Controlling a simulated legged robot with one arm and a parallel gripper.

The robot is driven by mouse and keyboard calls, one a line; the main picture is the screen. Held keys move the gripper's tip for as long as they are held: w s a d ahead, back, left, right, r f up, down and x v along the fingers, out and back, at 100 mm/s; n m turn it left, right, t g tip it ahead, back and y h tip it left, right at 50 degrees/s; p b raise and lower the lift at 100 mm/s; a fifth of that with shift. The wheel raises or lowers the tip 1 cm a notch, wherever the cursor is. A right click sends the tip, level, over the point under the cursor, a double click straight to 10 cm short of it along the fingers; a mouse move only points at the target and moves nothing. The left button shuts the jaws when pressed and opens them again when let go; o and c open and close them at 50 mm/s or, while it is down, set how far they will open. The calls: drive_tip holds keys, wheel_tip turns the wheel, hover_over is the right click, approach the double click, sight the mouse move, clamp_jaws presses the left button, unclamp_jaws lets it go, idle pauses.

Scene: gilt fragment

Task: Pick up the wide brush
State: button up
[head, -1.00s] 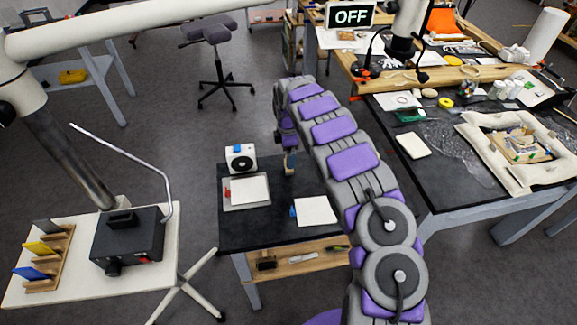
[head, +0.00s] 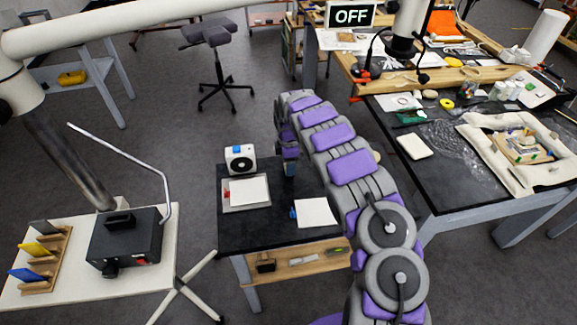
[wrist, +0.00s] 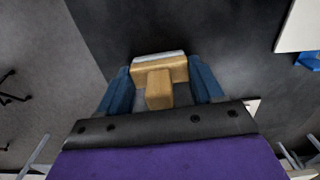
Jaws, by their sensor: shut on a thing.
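The wide brush (wrist: 160,90) shows in the wrist view. It has a tan wooden body with a stubby handle towards me and a pale edge at its far side. My gripper (wrist: 160,72) has its two blue fingers on either side of the brush and is shut on it. Below it in that view lies the dark tabletop. In the head view my gripper (head: 290,167) is low at the back right of the small black table (head: 260,230). The brush is hidden there behind the gripper, and I cannot tell whether it still touches the table.
On the small table are a white device (head: 240,158), a tray with a white sheet (head: 246,192) and a white square sheet (head: 315,212). A lower shelf (head: 300,262) holds small tools. The large workbench (head: 420,170) stands to the right. A black box (head: 125,240) sits at left.

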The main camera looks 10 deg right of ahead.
drive_tip(key=c, duration=0.5)
drive_tip(key=shift+r, duration=0.1)
drive_tip(key=shift+r+p, duration=0.65)
drive_tip(key=shift+r, duration=1.3)
drive_tip(key=shift+s+f, duration=0.15)
drive_tip(key=shift+s, duration=0.5)
drive_tip(key=s, duration=0.5)
drive_tip(key=s+r+p, duration=0.1)
drive_tip(key=s, duration=0.3)
drive_tip(key=s+p, duration=0.1)
drive_tip(key=s, duration=0.4)
drive_tip(key=shift+s+r, duration=0.15)
drive_tip(key=shift+s, duration=0.2)
drive_tip(key=o, duration=0.5)
drive_tip(key=shift+c, duration=1.3)
